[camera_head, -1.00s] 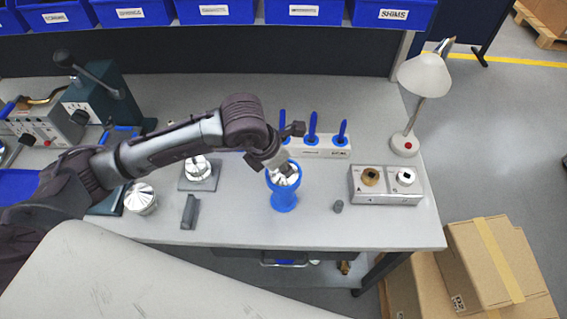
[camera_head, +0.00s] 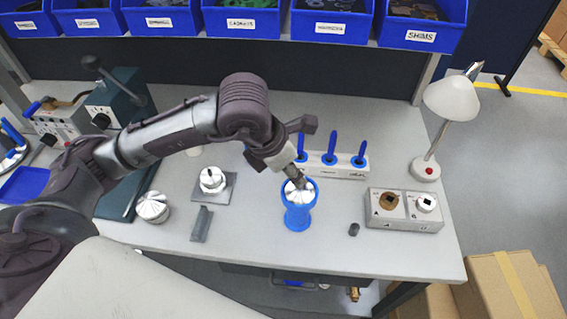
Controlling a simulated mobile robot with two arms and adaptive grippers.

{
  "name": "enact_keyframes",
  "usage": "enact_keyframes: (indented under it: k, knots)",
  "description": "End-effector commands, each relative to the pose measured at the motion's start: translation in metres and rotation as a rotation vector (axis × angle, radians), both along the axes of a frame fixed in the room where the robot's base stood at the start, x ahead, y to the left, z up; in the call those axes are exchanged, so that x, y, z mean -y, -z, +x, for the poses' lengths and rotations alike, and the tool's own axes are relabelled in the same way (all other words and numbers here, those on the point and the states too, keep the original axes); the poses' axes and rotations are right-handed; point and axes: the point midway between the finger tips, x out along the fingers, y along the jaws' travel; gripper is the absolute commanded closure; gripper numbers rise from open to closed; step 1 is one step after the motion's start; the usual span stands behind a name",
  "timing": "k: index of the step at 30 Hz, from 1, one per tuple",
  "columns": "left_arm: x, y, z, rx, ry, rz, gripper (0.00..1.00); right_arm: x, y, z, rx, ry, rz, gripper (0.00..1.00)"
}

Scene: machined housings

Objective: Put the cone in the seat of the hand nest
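A blue stand with a flared round top, seemingly the hand nest (camera_head: 298,218), stands upright on the bench at the middle. A silver ribbed part, seemingly the cone (camera_head: 292,195), shows inside its rim. My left gripper (camera_head: 298,181) points down at this part from above, its fingertips at or just over it. The fingers are small and partly hidden, so I cannot tell whether they grip it or how fully it is seated. My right gripper is not in view.
Similar silver parts sit on a grey plate (camera_head: 226,194) and on the bench (camera_head: 152,207). A grey upright block (camera_head: 201,224), a small dark cylinder (camera_head: 353,229), a metal two-socket block (camera_head: 405,224), a rack with blue-handled tools (camera_head: 340,171) and a lamp (camera_head: 450,98) stand around.

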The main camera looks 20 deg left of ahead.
Motion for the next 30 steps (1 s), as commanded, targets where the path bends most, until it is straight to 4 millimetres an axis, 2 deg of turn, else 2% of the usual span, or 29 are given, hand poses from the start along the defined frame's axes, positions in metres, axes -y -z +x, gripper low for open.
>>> enact_keyframes:
  k: [6,10,30]
  knots:
    - [-0.009,-0.034,-0.011,0.004,-0.001,0.001,0.59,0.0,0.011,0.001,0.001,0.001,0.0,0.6]
    - [-0.011,-0.043,-0.015,0.001,-0.001,0.0,0.59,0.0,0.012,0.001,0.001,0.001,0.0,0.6]
    - [-0.011,-0.046,-0.016,-0.001,-0.001,0.0,0.59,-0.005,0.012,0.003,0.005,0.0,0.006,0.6]
